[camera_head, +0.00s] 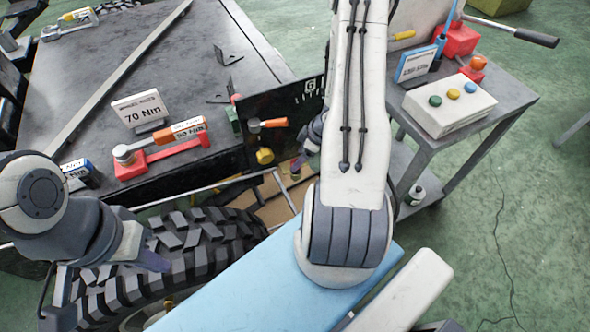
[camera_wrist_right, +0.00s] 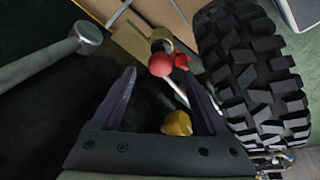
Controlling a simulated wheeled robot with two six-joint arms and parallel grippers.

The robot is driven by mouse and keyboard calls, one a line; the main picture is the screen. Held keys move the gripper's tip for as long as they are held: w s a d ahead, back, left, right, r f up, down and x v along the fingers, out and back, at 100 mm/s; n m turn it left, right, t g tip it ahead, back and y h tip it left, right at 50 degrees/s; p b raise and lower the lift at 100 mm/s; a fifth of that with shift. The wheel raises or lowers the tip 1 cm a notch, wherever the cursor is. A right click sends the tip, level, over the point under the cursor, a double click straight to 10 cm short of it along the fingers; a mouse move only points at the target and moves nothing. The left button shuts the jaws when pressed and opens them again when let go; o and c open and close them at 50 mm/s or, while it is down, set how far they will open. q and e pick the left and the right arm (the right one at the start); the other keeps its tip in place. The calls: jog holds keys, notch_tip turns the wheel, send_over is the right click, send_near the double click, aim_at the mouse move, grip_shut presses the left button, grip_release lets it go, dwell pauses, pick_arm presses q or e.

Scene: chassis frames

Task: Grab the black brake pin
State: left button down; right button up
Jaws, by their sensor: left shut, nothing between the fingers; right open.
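I cannot make out a black brake pin for sure in either view; dark surfaces fill much of the right wrist view. My right gripper (camera_wrist_right: 159,76) is open, its two dark fingers spread and nothing held between them. A red round knob (camera_wrist_right: 160,64) shows just past the fingertips, and a yellow knob (camera_wrist_right: 177,123) shows nearer the palm. In the head view my right gripper (camera_head: 298,164) is low beside the black panel (camera_head: 285,105), partly hidden by my arm. My left gripper (camera_head: 158,263) is shut and empty above the tire.
The treaded tire (camera_head: 195,240) lies close to both grippers. A dark workbench (camera_head: 185,75) at left holds torque-labelled tools. A grey cart (camera_head: 510,100) at right carries a white button box (camera_head: 450,108). A light-blue surface (camera_head: 260,290) lies in front.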

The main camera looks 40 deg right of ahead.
jog(key=b+x, duration=0.1)
jog(key=x, duration=0.3)
jog(key=shift+s, duration=0.1)
jog(key=shift+r, duration=0.1)
jog(key=shift+d, duration=0.1)
grip_shut()
